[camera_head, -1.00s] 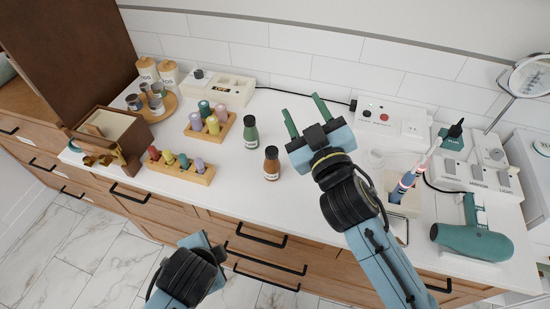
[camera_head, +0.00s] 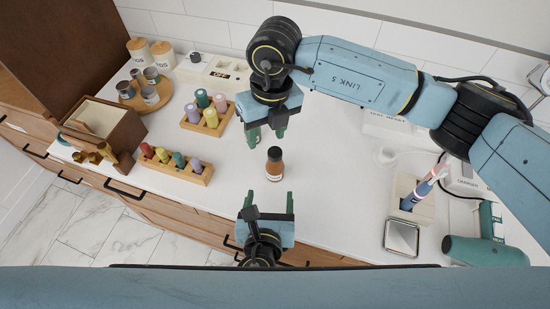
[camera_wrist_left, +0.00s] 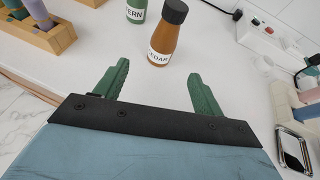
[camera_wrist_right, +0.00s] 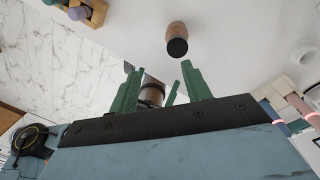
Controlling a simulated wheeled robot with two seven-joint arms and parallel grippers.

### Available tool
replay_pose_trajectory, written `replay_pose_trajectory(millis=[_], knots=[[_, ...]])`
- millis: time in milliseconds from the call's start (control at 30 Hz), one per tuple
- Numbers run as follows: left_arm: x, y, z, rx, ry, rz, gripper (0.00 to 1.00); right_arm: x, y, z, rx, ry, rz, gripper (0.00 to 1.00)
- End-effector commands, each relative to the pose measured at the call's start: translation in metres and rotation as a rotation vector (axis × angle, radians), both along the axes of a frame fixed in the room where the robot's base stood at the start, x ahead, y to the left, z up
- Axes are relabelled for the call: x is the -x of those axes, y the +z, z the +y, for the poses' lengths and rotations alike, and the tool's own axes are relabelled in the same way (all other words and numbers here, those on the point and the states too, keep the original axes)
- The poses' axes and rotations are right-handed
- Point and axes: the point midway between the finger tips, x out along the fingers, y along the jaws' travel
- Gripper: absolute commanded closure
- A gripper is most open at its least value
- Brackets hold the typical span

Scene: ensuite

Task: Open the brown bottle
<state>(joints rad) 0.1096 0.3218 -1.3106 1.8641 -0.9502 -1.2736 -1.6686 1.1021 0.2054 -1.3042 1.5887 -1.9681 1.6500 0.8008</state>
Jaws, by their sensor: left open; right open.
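The brown bottle (camera_head: 274,168) stands upright on the white counter with its dark cap on. It also shows in the left wrist view (camera_wrist_left: 165,42), with a white label, and in the right wrist view (camera_wrist_right: 176,32). My left gripper (camera_head: 268,199) is open and empty, just on the near side of the bottle, its fingers pointing toward it without touching. My right gripper (camera_head: 266,133) is open and empty, above and beyond the bottle in the head view, apart from it. The green bottle (camera_wrist_left: 137,10) stands beside the brown one; my right gripper largely hides it in the head view.
Wooden racks of coloured pegs (camera_head: 176,166) and a wooden box (camera_head: 103,126) stand to the left. A toothbrush holder (camera_head: 412,207), a small mirror (camera_head: 402,238) and a teal hair dryer (camera_head: 485,250) are at right.

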Motion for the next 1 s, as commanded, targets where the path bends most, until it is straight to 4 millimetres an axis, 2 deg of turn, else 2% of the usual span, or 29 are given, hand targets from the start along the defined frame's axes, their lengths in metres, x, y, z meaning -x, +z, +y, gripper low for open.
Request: replay_pose_trajectory(millis=[100,267,700,1000], knots=[[-0.001,0.0,-0.002,-0.041,-0.03,-0.021,0.31,-0.011,0.003,-0.016,0.082,-0.019,-0.036,0.52],[-0.014,-0.006,-0.004,-0.049,-0.034,-0.025,0.31,-0.012,0.003,-0.018,0.096,-0.023,-0.042,0.52],[-0.091,-0.037,-0.011,-0.046,-0.032,-0.023,0.31,-0.011,0.003,-0.017,0.091,-0.02,-0.039,0.52],[-0.119,-0.05,-0.013,-0.044,-0.031,-0.021,0.31,-0.011,0.003,-0.017,0.091,-0.02,-0.038,0.52]])
